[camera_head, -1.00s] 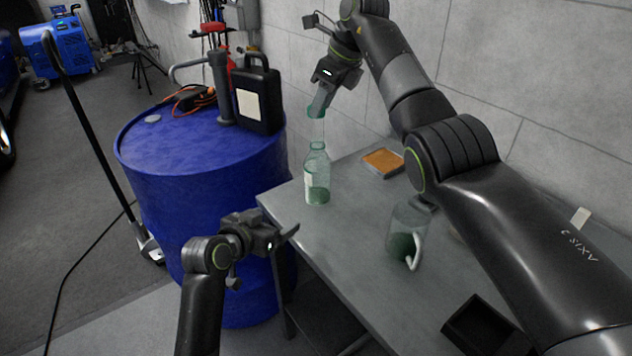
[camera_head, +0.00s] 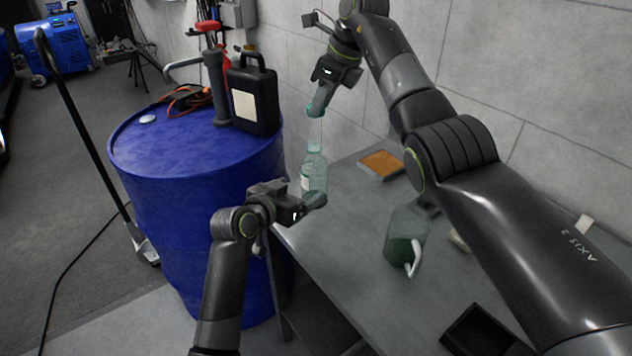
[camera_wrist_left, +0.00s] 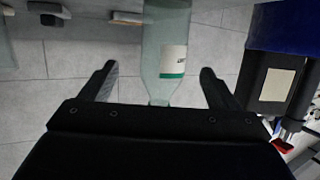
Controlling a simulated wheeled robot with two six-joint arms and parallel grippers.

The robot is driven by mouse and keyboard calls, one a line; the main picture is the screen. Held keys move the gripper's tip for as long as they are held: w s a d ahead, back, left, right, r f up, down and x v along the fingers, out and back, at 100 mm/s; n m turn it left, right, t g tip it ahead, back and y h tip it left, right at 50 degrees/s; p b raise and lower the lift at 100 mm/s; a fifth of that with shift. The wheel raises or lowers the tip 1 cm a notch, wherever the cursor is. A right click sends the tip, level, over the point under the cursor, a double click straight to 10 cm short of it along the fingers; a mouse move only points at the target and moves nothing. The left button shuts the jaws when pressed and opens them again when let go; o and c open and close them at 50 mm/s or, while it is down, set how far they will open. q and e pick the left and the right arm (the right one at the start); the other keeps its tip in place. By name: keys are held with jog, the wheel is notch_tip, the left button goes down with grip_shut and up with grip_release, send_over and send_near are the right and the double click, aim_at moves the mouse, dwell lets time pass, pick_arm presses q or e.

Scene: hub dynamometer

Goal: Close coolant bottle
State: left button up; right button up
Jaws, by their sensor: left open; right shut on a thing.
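The coolant bottle (camera_head: 314,168) is clear with a pale label and stands upright near the table's far left corner. It has no cap on its mouth. My right gripper (camera_head: 318,108) is above the bottle, shut on a small green cap (camera_head: 316,113), which is apart from the bottle's mouth. My left gripper (camera_head: 316,200) is open at the bottle's lower part. In the left wrist view the bottle (camera_wrist_left: 165,45) appears inverted, its label showing, between the spread fingers of my left gripper (camera_wrist_left: 158,70). Touching cannot be told.
A jug with green liquid (camera_head: 404,240), an orange-topped tray (camera_head: 381,163) and a dark open box (camera_head: 478,330) are on the grey table (camera_head: 345,262). A blue drum (camera_head: 195,200) bearing a black canister (camera_head: 254,96) stands left. The wall is close behind.

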pick_arm(q)
jog(key=x, duration=0.7)
jog(key=shift+w+a, duration=0.15)
jog(key=shift+w, duration=0.05)
pick_arm(e)
jog(key=shift+w+a+f, duration=0.1)
jog(key=shift+w+a, duration=0.1)
jog(key=shift+w, duration=0.1)
pick_arm(q)
jog(key=shift+x, duration=1)
jog(key=shift+f, duration=0.1)
jog(key=c, duration=1.5)
jog(key=shift+o, duration=0.2)
pick_arm(e)
send_over(321, 156)
jog(key=shift+f, duration=2.55)
jog(key=shift+f, duration=0.85)
jog(key=shift+f, duration=0.6)
